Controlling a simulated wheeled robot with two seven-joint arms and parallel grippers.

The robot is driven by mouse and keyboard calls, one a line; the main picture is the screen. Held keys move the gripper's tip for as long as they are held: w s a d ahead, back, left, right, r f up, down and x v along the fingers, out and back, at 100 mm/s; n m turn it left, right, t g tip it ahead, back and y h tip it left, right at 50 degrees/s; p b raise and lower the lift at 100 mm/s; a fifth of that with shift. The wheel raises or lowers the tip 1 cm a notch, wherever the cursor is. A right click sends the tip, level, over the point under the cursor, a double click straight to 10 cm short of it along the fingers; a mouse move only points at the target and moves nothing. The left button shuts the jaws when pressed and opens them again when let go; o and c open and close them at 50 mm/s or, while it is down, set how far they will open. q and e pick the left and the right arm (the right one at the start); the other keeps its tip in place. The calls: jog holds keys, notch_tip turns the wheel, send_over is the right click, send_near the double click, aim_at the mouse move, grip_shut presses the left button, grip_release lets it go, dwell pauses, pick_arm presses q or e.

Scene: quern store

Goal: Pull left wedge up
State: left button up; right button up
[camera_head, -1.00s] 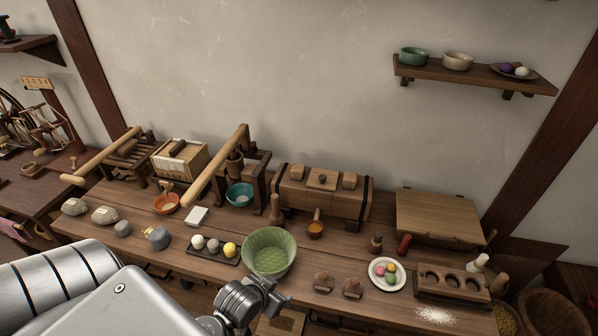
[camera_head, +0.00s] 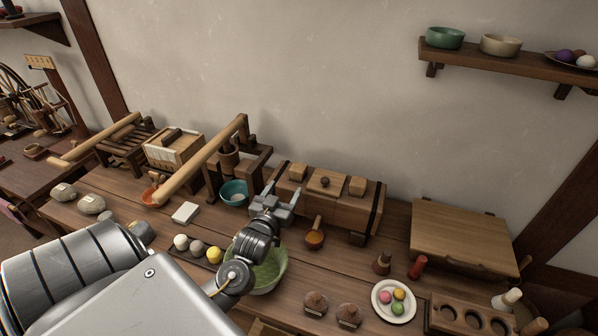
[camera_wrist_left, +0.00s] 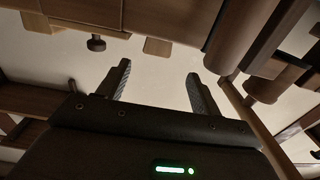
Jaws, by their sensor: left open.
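The left wedge (camera_head: 297,171) is a small light wooden block standing up from the top of a long wooden box (camera_head: 340,213) with dark bands. A middle block with a dark knob (camera_head: 325,181) and a right wedge (camera_head: 357,186) stand beside it. My left gripper (camera_head: 281,197) is open and empty in front of the box's left end, below and apart from the left wedge. In the left wrist view, which looks upside down, the left wedge (camera_wrist_left: 157,47) shows beyond the open fingers (camera_wrist_left: 156,82). My right gripper is not in view.
A lever press (camera_head: 205,160) with a teal bowl (camera_head: 234,192) stands left of the box. A green bowl (camera_head: 268,272) is under my left wrist. An orange ladle (camera_head: 315,238) is in front of the box. A wooden board (camera_head: 462,238) lies to the right.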

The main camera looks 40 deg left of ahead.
aim_at(296, 174)
pick_arm(q)
jog(key=shift+w+r, duration=0.1)
jog(key=shift+w, duration=0.7)
jog(key=p+x, duration=0.1)
jog(key=x, duration=0.7)
jog(key=shift+w, duration=0.2)
jog(key=shift+w+a+p, duration=0.25)
jog(key=shift+w+p, duration=0.05)
jog(key=shift+w, duration=0.2)
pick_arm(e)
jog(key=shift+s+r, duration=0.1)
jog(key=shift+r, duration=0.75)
